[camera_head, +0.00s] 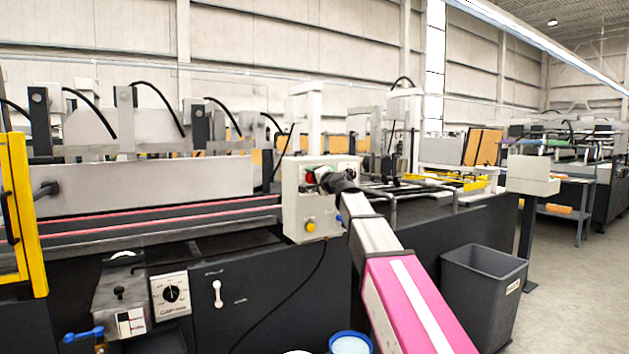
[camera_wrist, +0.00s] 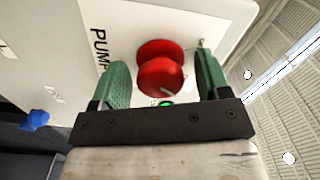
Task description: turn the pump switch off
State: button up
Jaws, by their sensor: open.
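The pump switch is a red rotary knob (camera_wrist: 160,76) on a pale panel (camera_wrist: 215,18) beside the printed word PUMP. A pale mark shows on the knob's lower face; I cannot tell its set position. My gripper (camera_wrist: 161,65) is open, with one green finger on each side of the knob; contact is not clear. A small green light shows just below the knob, partly hidden by the gripper. In the head view the white control box (camera_head: 292,212) stands at the machine's front, and my gripper (camera_head: 324,179) covers part of its face.
A yellow knob (camera_head: 310,226) sits lower on the box; a blue knob also shows in the wrist view (camera_wrist: 36,120). A black cable hangs below. A grey bin (camera_head: 484,285) and blue-rimmed bucket (camera_head: 350,343) stand nearby. Open floor lies at the right.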

jog(key=c, duration=0.9)
jog(key=shift+n, duration=0.4)
jog(key=n, duration=0.6)
jog(key=shift+n, duration=0.3)
jog(key=n, duration=0.6)
jog(key=shift+n, duration=0.4)
jog(key=o, duration=0.9)
